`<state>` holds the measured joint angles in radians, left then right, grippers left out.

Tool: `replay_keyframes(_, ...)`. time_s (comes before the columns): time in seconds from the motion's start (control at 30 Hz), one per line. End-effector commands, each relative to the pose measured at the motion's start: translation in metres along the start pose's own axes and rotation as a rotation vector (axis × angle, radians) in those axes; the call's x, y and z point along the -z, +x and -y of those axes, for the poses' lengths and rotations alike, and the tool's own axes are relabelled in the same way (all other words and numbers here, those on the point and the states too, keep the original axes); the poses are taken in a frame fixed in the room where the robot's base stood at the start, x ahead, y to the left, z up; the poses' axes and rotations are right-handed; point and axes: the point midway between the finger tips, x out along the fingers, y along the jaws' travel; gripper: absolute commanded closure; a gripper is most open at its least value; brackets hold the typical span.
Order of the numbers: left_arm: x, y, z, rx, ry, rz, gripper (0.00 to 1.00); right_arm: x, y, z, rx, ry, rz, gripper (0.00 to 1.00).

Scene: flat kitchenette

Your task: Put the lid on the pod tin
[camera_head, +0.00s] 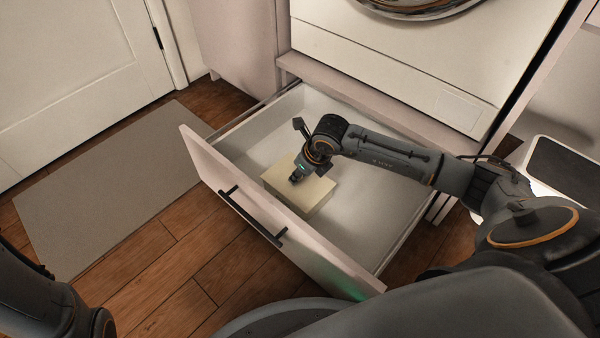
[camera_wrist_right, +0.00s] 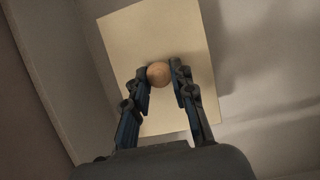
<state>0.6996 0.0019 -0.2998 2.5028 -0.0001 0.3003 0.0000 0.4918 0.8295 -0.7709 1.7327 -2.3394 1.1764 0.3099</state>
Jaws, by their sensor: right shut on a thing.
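The cream pod tin (camera_head: 322,204) is a low box inside the open drawer, close behind the drawer front. Its flat cream lid (camera_head: 316,188) shows at the top of the box shape. In the right wrist view the lid (camera_wrist_right: 165,35) is a pale rectangle with a round wooden knob (camera_wrist_right: 158,74). My right gripper (camera_head: 295,179) points down over the lid and is shut on the knob, with one finger on each side. I cannot tell whether the lid rests on the tin or hangs just above it. My left gripper is out of view.
The white drawer (camera_head: 362,212) is pulled out, with bare floor around the tin. Its front panel (camera_head: 205,165) carries a black handle (camera_head: 250,215). A grey mat (camera_head: 105,190) lies on the wooden floor at left. A white appliance front (camera_head: 390,70) stands above the drawer.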

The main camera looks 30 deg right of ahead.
Motion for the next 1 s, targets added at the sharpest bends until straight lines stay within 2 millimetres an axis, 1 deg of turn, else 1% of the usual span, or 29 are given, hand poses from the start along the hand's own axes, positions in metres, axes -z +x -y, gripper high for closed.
replay_keyframes(0.3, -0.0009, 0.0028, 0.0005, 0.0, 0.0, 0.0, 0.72, -0.0007, -0.0004, 0.0, 0.0, 0.0, 0.001, 1.0)
replay_keyframes(1.0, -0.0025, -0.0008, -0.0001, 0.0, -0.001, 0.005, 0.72, 0.0011, 0.0043, 0.0, 0.0, 0.0, 0.001, 1.0)
